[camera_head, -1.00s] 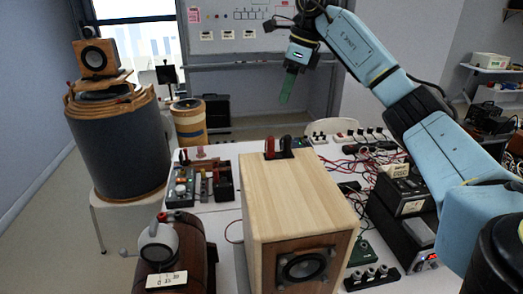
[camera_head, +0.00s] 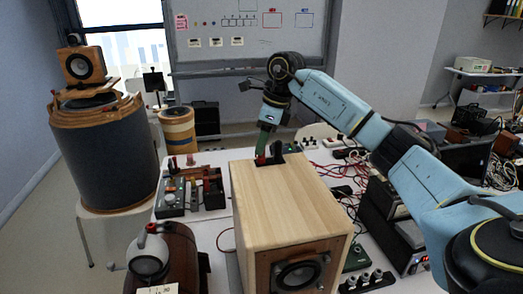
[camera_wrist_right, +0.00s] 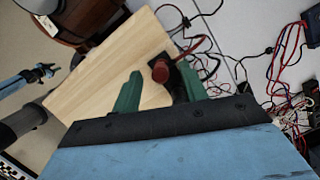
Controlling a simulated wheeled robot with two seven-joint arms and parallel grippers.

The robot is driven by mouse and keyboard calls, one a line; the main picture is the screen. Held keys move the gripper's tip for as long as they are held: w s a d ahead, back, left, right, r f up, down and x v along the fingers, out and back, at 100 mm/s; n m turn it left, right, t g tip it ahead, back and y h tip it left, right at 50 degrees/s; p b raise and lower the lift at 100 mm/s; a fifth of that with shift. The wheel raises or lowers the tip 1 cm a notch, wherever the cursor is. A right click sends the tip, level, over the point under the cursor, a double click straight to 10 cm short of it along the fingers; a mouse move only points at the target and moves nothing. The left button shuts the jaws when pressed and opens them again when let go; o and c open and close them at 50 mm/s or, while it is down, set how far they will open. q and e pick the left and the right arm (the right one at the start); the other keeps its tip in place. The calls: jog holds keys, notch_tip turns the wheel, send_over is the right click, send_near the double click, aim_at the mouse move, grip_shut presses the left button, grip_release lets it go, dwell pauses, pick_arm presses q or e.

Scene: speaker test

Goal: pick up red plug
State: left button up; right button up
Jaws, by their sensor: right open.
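The red plug (camera_wrist_right: 160,71) stands in the dark terminal plate at the back of a wooden speaker box's top. It shows small in the head view (camera_head: 261,159). My right gripper (camera_head: 262,150) points down at it from above. In the wrist view its green fingers (camera_wrist_right: 160,84) are apart, one on each side of the plug, with gaps visible. A black plug (camera_head: 277,151) stands just right of the red one and is partly hidden in the wrist view. What looks like my left gripper (camera_wrist_right: 45,71) is small at the wrist view's left edge; its jaws are unclear.
The wooden speaker box (camera_head: 290,205) fills the table's middle. A red-brown device with a grey horn (camera_head: 150,260) stands left of it. A small green device (camera_head: 180,190) with knobs lies behind. Black power units (camera_head: 390,215) and tangled red cables (camera_head: 345,175) crowd the right.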

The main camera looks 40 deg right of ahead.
jog(key=shift+w+a+f, duration=0.15)
jog(key=shift+w+f, duration=0.05)
jog(key=shift+f, duration=0.5)
grip_shut()
jog(key=shift+r, duration=0.15)
notch_tip(320, 180, up, 10)
jog(key=shift+f, duration=0.1)
notch_tip(320, 180, up, 4)
jog(key=p, duration=0.5)
dwell(0.3)
jog(key=shift+f, duration=0.1)
